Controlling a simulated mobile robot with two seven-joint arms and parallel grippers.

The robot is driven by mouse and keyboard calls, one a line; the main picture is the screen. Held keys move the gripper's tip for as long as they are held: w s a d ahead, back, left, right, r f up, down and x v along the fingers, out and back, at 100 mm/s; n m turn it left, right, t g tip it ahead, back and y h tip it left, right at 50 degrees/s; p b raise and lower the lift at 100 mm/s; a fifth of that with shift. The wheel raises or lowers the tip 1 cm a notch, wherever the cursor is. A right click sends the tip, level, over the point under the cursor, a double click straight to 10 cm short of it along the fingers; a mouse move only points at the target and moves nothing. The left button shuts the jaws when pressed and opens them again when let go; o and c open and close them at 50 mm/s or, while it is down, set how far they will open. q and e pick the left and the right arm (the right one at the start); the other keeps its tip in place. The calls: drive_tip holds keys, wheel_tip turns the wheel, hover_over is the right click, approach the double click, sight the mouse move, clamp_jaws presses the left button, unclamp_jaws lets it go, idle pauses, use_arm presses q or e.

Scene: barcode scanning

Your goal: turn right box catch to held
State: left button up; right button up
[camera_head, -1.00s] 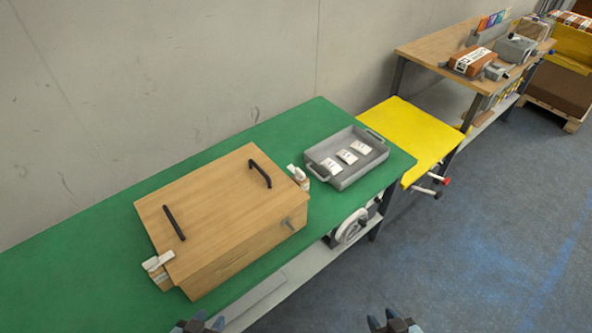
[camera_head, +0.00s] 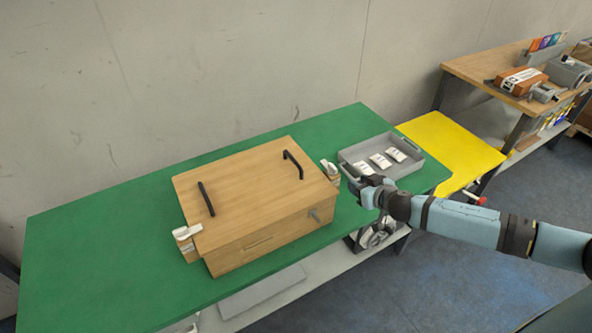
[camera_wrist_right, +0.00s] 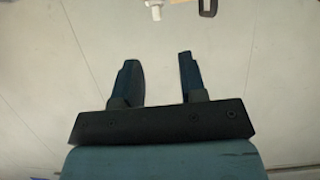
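The wooden box (camera_head: 250,185) stands closed on the green bench, with two black handles on its lid. The right box catch (camera_head: 330,170) is a small white-topped piece on a brown block at the box's right end. A similar left catch (camera_head: 186,238) sits at the left end. My right gripper (camera_head: 362,186) is just right of the right catch, in front of the grey tray, apart from the catch as far as I can see. In the right wrist view my gripper (camera_wrist_right: 158,72) is open and empty. A white piece (camera_wrist_right: 155,8) there is probably the right catch. My left gripper is out of view.
A grey tray (camera_head: 347,154) with white packets stands behind my right gripper. A yellow surface (camera_head: 455,150) adjoins the green bench (camera_head: 110,220), whose left part is clear.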

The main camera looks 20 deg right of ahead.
sight(333, 166)
drive_tip(key=x, duration=0.9)
drive_tip(key=r+p+x, duration=0.1)
drive_tip(key=x, duration=0.4)
drive_tip(key=shift+w+d+f, duration=0.1)
drive_tip(key=shift+w+d, duration=0.15)
drive_tip(key=shift+w, duration=0.25)
clamp_jaws()
